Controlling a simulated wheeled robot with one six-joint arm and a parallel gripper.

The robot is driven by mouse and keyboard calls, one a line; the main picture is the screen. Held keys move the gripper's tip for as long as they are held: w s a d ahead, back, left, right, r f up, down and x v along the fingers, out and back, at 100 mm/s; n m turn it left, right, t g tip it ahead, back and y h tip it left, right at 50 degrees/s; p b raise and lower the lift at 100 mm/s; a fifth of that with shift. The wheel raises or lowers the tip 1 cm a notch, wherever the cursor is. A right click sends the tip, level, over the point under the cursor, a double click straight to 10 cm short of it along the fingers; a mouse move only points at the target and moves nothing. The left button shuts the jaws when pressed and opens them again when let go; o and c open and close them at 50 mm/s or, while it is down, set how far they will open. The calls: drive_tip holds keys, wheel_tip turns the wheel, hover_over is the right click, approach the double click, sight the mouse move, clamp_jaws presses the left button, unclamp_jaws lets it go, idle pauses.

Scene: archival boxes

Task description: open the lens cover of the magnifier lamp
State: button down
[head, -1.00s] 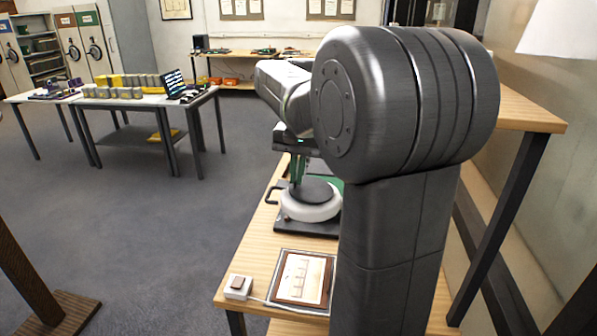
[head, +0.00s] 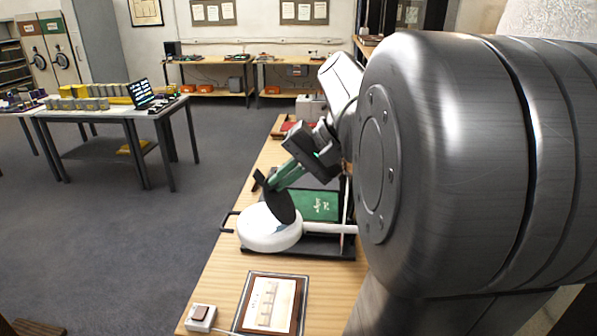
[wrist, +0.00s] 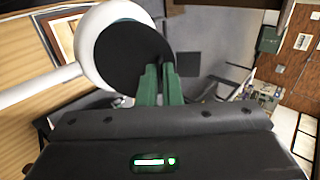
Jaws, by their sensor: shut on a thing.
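The magnifier lamp has a round white head (head: 262,238) on a white arm (head: 330,229), over a dark tray on the wooden table. Its dark round lens cover (head: 279,207) stands tilted steeply up from the head, its lower edge by the lens opening. A small bluish patch of lens shows beside it. My gripper (head: 274,186) is shut on the cover's upper side, its green fingers slanting down to it. In the wrist view the cover (wrist: 128,58) is a black disc in front of the white head (wrist: 88,35), with the fingers (wrist: 158,72) at its edge. The exact grip contact is hidden.
A green mat (head: 316,205) lies in the dark tray behind the lamp. A framed picture (head: 270,304) and a small white box with a brown top (head: 200,317) lie at the table's front. Open floor (head: 130,240) is to the left.

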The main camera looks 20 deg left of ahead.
drive_tip(key=shift+w+d, duration=0.15)
drive_tip(key=shift+d, duration=0.55)
drive_tip(key=shift+d+f, duration=0.25)
drive_tip(key=shift+d, duration=0.2)
drive_tip(key=shift+f, duration=0.1)
drive_tip(key=c, duration=1.8)
unclamp_jaws()
drive_tip(key=shift+d, duration=0.1)
drive_tip(key=shift+o, duration=0.8)
drive_tip(key=shift+w, duration=0.2)
drive_tip(key=shift+r, duration=0.2)
